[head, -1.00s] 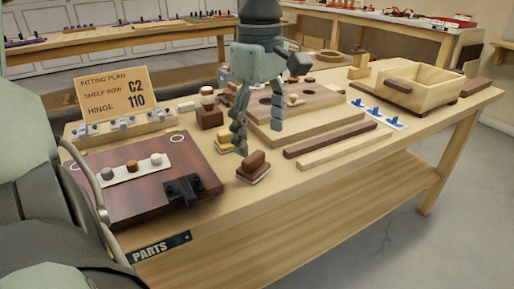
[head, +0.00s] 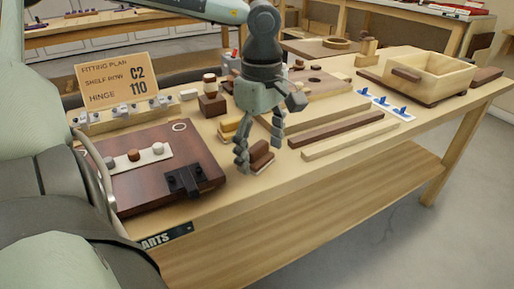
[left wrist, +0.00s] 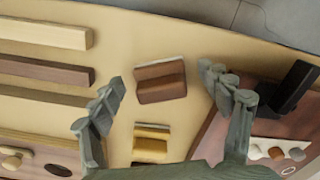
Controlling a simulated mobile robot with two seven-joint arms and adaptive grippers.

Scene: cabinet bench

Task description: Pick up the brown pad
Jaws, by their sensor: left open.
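The brown pad (head: 260,157), a small brown block on a pale base, lies on the bench top near the front edge. In the left wrist view the brown pad (left wrist: 161,81) shows between and just beyond my fingers. My left gripper (head: 259,152) is open and points down over the pad, with one finger on either side of it in the picture. The left gripper also shows in the left wrist view (left wrist: 162,84), with nothing held. I cannot tell whether a finger touches the pad. My right gripper is not in view.
A yellow pad (left wrist: 151,134) lies close beside the brown one. A dark red board (head: 150,180) with a black fitting (head: 186,179) is to the left. Dark (head: 335,129) and pale strips (head: 350,139) lie right. A wooden box (head: 431,75) stands farther right.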

